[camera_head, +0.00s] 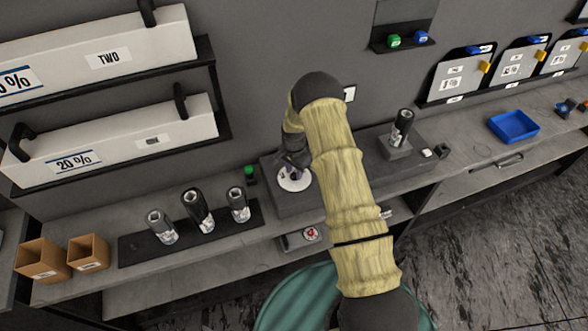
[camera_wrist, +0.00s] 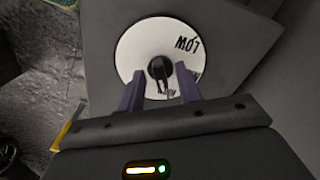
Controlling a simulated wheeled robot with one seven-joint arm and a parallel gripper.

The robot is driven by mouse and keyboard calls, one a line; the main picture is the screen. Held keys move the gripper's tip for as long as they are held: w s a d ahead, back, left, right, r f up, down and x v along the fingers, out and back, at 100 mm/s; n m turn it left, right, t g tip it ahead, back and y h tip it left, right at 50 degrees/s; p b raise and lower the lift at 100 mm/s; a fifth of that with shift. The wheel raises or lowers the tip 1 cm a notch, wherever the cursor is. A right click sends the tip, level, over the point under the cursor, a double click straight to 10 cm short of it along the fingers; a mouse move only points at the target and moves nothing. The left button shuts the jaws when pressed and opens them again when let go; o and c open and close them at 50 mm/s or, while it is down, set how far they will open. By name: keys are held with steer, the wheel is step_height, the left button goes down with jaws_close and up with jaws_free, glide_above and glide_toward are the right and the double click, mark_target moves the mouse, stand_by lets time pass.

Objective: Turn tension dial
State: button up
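The tension dial is a white disc (camera_wrist: 136,50) with a black centre knob (camera_wrist: 160,69); the word LOW on it appears upside down in the wrist view. In the head view the white disc (camera_head: 294,181) lies on a dark grey box (camera_head: 290,206) on the bench, partly hidden by my gripper. My gripper (camera_wrist: 160,82) is open, with its two purple-grey fingers apart on either side of the lower part of the knob. I cannot tell whether the fingers touch it.
Left of the dial, several dark cylinders (camera_head: 197,208) stand on a black tray (camera_head: 130,247). A small green item (camera_head: 250,173) is close by. Another cylinder (camera_head: 402,128) stands on a block to the right. A blue tray (camera_head: 513,126) is farther right. Shelves with long white boxes hang upper left.

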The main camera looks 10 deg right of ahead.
jaws_close()
